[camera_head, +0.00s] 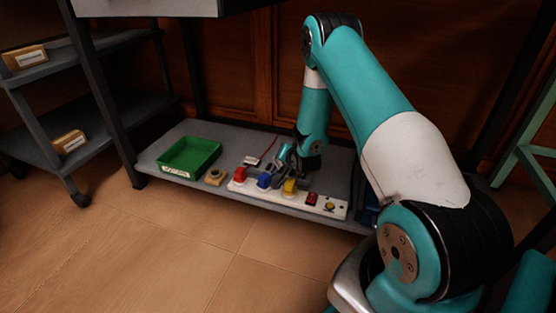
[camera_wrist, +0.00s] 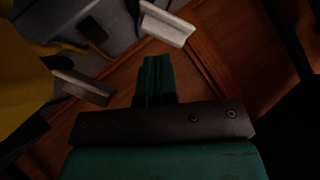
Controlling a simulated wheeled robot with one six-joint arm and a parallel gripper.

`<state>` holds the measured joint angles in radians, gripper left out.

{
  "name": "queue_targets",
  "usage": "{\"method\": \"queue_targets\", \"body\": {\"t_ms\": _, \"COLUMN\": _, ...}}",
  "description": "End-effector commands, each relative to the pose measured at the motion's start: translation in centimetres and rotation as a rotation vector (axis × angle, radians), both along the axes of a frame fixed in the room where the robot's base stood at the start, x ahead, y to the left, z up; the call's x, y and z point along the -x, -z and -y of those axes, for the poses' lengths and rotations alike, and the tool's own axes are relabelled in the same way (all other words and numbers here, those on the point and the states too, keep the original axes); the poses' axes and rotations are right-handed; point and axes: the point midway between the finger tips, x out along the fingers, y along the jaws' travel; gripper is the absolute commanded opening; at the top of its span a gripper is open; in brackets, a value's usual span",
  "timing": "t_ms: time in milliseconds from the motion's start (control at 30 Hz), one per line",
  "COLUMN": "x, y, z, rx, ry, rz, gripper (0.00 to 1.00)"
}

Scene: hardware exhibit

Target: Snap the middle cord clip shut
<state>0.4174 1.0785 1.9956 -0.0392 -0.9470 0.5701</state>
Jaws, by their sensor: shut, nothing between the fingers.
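A white strip (camera_head: 325,207) on the low shelf carries a red block (camera_head: 240,173), a blue block (camera_head: 264,181) and a yellow block (camera_head: 289,187), which look like the clips. The blue one is in the middle; whether its lid is open is too small to tell. My gripper (camera_head: 283,160) is shut and empty, low just behind the blue and yellow blocks; contact cannot be made out. In the dark wrist view, my teal gripper (camera_wrist: 156,68) points up the picture. A large yellow surface (camera_wrist: 20,75) fills the left side there.
A green tray (camera_head: 190,155) stands at the shelf's left, with a small tan block (camera_head: 215,176) beside it. A red switch (camera_head: 311,199) and yellow button (camera_head: 330,207) sit at the strip's right. A thin red cord (camera_head: 268,147) lies behind. The floor in front is clear.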

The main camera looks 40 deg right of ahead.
Motion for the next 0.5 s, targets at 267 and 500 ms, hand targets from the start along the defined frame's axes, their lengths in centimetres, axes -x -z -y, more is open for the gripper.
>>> {"method": "queue_targets", "body": {"t_ms": 267, "x": -0.17, "y": 0.11, "z": -0.12, "rx": 0.000, "ry": -0.001, "rz": 0.001, "gripper": 0.00}}
{"method": "queue_targets", "body": {"t_ms": 500, "x": -0.57, "y": 0.44, "z": -0.43, "rx": -0.001, "ry": 0.000, "rz": -0.001, "gripper": 0.00}}
